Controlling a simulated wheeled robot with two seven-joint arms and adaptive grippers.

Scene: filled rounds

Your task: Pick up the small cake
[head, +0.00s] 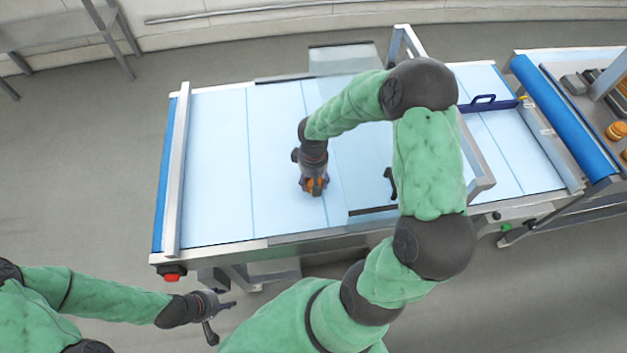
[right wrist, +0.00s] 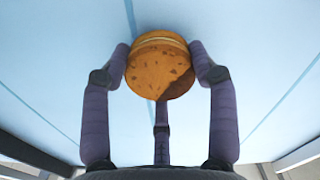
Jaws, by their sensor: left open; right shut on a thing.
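The small cake (right wrist: 158,66) is a round orange-brown sandwich with a pale filling line. In the right wrist view it sits between the fingers of my right gripper (right wrist: 160,75), which is shut on it. In the head view my right gripper (head: 314,187) is over the light blue conveyor belt (head: 215,150), and the cake is mostly hidden by the fingers. I cannot tell whether the cake still touches the belt. My left gripper (head: 217,317) is open and empty, low in front of the conveyor, away from the cake.
A clear guard on a metal frame (head: 400,42) spans the belt right of my right gripper. A blue-handled tool (head: 490,103) lies beyond it. At the far right, more round cakes (head: 616,131) sit on another surface. A red button (head: 172,272) is at the conveyor's front left corner.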

